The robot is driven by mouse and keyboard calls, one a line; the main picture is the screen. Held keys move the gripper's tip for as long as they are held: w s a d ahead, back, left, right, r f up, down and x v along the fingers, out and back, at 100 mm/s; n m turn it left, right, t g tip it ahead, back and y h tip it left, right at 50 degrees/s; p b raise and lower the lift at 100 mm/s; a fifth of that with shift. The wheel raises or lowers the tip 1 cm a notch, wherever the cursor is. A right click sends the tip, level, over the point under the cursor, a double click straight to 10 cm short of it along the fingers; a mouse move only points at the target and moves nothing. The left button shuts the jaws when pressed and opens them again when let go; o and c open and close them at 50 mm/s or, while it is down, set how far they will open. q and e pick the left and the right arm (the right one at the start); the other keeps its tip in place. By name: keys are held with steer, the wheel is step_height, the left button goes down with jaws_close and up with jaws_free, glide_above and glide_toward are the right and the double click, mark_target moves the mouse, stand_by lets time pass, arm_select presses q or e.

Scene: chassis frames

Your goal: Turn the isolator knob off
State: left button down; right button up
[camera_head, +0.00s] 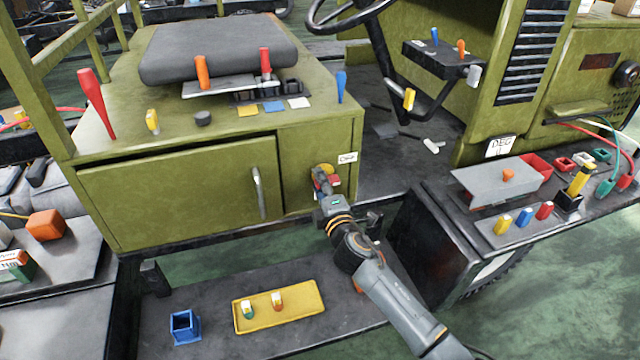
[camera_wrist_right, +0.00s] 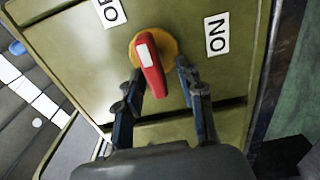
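The isolator knob is a red handle with a white mark on a yellow-orange disc. It sits on the right front panel of the green chassis, partly hidden behind my gripper in the head view (camera_head: 323,170). In the right wrist view the knob (camera_wrist_right: 151,68) has its handle running down the picture, tilted slightly right. My right gripper (camera_wrist_right: 160,88) is open, with one finger on each side of the handle and gaps visible. It also shows at the panel in the head view (camera_head: 327,187). Contact cannot be told. My left gripper is not in view.
An ON label (camera_wrist_right: 217,36) appears upside down right of the knob; another label (camera_wrist_right: 110,12) is cut off at upper left. A cabinet door with a metal handle (camera_head: 259,192) is left of the knob. A yellow tray (camera_head: 300,318) and blue holder (camera_head: 184,327) lie below.

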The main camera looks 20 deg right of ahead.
steer(key=s, duration=1.2)
steer(key=shift+d, duration=0.2)
